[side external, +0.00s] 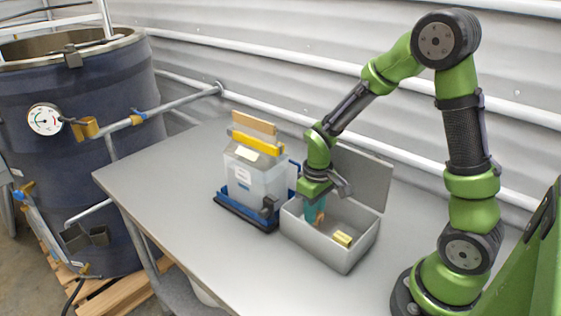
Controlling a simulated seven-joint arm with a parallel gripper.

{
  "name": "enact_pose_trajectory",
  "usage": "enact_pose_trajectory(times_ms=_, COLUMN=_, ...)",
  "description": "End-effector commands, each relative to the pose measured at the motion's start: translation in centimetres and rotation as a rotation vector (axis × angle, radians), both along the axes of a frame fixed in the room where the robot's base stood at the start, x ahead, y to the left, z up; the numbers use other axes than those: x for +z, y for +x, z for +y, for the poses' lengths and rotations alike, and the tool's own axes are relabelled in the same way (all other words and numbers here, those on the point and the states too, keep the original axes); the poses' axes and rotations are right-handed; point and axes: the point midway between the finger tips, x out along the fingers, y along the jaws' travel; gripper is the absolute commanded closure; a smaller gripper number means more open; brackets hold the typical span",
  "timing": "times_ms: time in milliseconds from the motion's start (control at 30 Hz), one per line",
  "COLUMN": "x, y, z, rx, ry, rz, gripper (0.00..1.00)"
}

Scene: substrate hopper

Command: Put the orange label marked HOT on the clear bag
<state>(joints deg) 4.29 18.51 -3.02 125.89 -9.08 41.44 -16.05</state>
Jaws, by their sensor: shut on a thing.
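The clear bag (243,187) stands upright on the table in a blue holder, left of the grey box. It is translucent, with a yellow clip across its top and a small white label on its front. My gripper (315,212) points down inside the open grey box, its teal fingers shut. A small orange piece (320,218) shows at the fingertips and looks like the orange label; any HOT marking is too small to read. The gripper is to the right of the bag and apart from it. The fingertips are partly hidden in the box.
The open grey box (343,262) has its lid raised behind and a small yellow block (342,239) inside. The blue holder (246,217) carries a dark knob at its front right. The table (160,180) is clear at the left. A large dark blue tank (75,150) stands beyond it.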

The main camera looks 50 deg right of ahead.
Motion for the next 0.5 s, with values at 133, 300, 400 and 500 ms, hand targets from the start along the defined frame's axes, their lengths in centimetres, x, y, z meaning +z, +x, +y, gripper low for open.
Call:
enact_pose_trajectory(times_ms=133, x=1.6, y=0.1, z=0.0, rx=0.001, ry=0.000, rz=-0.004, gripper=0.91)
enact_pose_trajectory(times_ms=300, x=3.3, y=0.1, z=0.0, rx=0.000, ry=0.000, rz=-0.005, gripper=0.91)
enact_pose_trajectory(times_ms=400, x=4.3, y=0.1, z=0.0, rx=0.001, ry=0.000, rz=-0.004, gripper=0.91)
enact_pose_trajectory(times_ms=500, x=5.3, y=0.1, z=0.0, rx=0.001, ry=0.000, rz=-0.004, gripper=0.91)
